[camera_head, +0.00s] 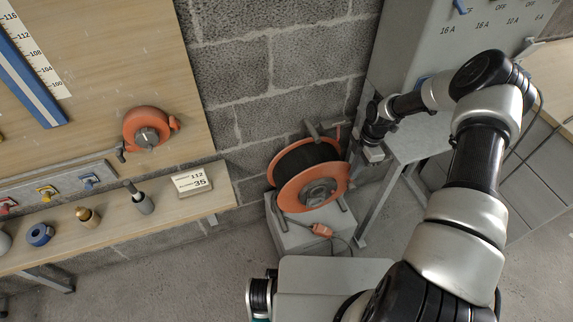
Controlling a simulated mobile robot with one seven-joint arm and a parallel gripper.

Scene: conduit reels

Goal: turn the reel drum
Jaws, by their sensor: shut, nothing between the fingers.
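The reel drum (301,191) has orange side discs with black cable wound between them and a grey hub on the near face. It stands on a light grey block, in a dark frame. An orange plug (322,230) on a cable hangs at its front. My arm reaches in from the lower right. My gripper (372,154) is at the reel's upper right, close to the orange rim. It looks shut and empty. I cannot tell whether it touches the reel.
A grey electrical cabinet (412,45) and its stand are right behind my arm. A wooden shelf (120,232) with small fittings and a sign (191,182) is at left. A smaller orange reel (149,128) hangs on the wooden board. The block wall is behind the reel.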

